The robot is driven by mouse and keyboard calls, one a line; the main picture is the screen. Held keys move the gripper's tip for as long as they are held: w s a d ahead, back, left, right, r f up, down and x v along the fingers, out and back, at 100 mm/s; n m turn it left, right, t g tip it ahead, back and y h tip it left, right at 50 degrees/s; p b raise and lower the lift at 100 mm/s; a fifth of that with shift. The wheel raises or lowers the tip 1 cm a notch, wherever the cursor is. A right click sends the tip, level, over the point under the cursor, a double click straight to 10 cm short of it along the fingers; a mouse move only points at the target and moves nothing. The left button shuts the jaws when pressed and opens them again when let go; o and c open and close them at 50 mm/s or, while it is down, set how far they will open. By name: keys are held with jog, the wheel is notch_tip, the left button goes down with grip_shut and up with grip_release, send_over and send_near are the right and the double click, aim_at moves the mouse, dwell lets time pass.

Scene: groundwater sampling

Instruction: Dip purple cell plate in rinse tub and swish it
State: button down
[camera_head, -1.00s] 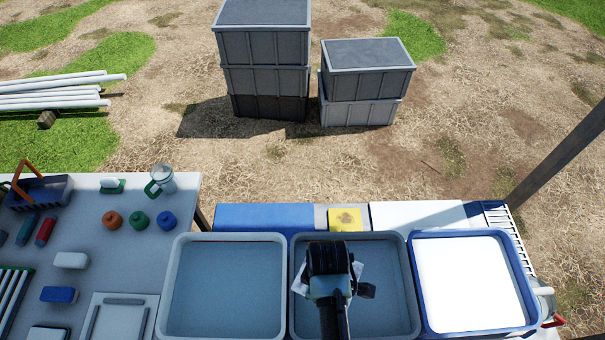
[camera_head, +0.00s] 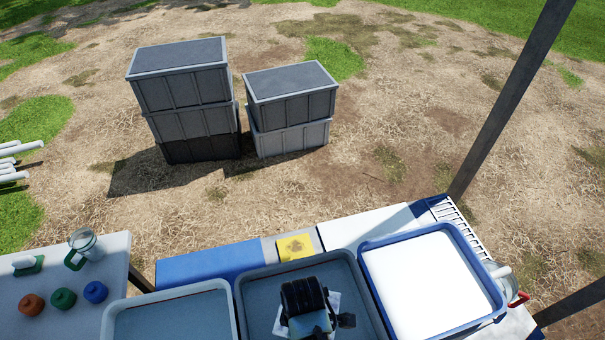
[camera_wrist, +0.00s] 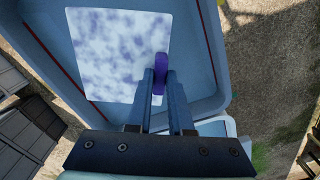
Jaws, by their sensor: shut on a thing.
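My gripper (camera_wrist: 159,78) is shut on a purple piece (camera_wrist: 160,62) at the edge of a pale plate mottled with blue (camera_wrist: 118,50) in the wrist view. The purple piece looks like the plate's grip, though the join is partly hidden by the fingers. In the head view my gripper hides most of the plate; a white corner (camera_head: 335,300) shows beside it. The plate is over or inside the middle grey tub (camera_head: 243,312), which holds bluish liquid. I cannot tell whether it touches the liquid. No tub label is readable.
Another grey tub with liquid (camera_head: 106,325) stands left, and a blue tub with white contents (camera_head: 495,300) stands right, both close by. A yellow pad (camera_head: 295,247) lies behind the middle tub. A side table (camera_head: 60,258) holds a jug and coloured caps. A dark post (camera_head: 510,100) rises at right.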

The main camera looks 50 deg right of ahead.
notch_tip(320, 180, down, 10)
jog(key=b, duration=0.6)
jog(key=shift+r, duration=0.25)
jog(key=shift+w, duration=0.1)
